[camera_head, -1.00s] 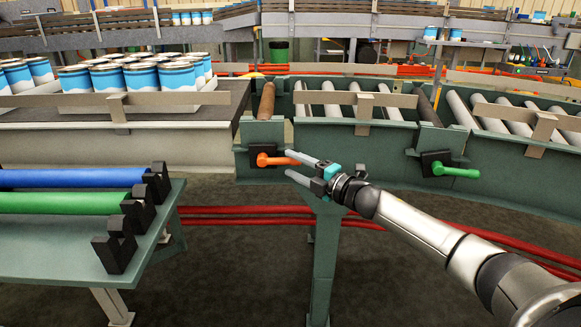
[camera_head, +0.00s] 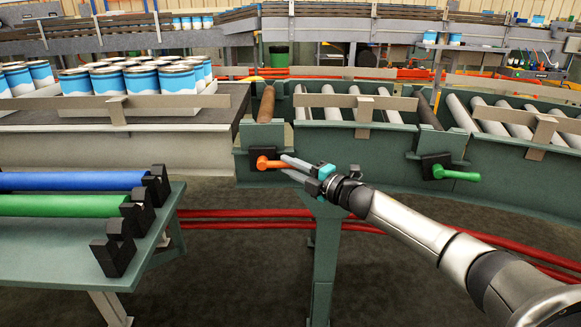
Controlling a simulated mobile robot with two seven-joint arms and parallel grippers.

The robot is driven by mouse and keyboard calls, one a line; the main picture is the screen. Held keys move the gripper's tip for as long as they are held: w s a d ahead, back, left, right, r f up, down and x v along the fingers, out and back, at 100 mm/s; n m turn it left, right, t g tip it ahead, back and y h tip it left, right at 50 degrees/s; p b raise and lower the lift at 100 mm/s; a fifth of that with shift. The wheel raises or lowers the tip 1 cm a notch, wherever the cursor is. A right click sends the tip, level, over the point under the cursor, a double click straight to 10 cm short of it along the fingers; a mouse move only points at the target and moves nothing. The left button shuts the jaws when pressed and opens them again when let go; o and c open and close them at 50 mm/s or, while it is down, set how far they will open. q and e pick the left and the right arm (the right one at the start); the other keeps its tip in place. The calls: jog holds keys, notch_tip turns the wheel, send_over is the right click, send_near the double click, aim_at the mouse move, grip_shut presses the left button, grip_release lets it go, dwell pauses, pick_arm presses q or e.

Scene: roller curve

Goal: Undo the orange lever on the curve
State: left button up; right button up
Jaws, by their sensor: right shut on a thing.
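The orange lever (camera_head: 272,163) sticks out to the right from a black mount (camera_head: 258,155) on the green side frame of the roller curve (camera_head: 360,155). It lies about level. My right gripper (camera_head: 292,168) comes in from the lower right, with its fingers around the lever's right end, and is shut on it. The fingers hide part of that end. A rusty brown roller (camera_head: 266,103) sits in the curve just above the lever. My left gripper is not in view.
A green lever (camera_head: 456,173) sits on a black mount further right. At left, a green table (camera_head: 60,257) bears a blue roller (camera_head: 70,180) and a green roller (camera_head: 60,204) in black holders. White-blue cans (camera_head: 135,78) stand on the belt. A support leg (camera_head: 325,262) stands below my gripper.

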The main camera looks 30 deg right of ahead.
grip_shut()
dwell(1.0)
